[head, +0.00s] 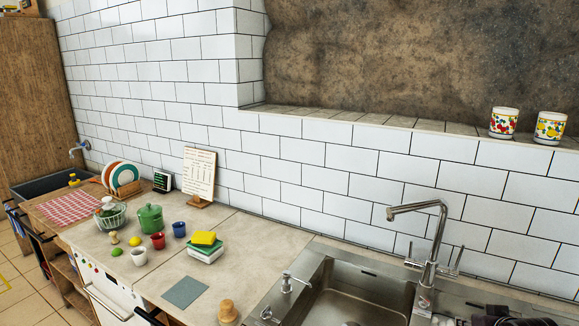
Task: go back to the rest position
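No task object is being held in sight. The view looks across a kitchen counter (250,258) along a white tiled wall. A few dark shapes (500,318) are cut off by the bottom right edge, and I cannot tell what they are.
A steel sink (365,290) with a tall tap (436,240) is at the right. Two patterned mugs stand on the ledge (400,122).

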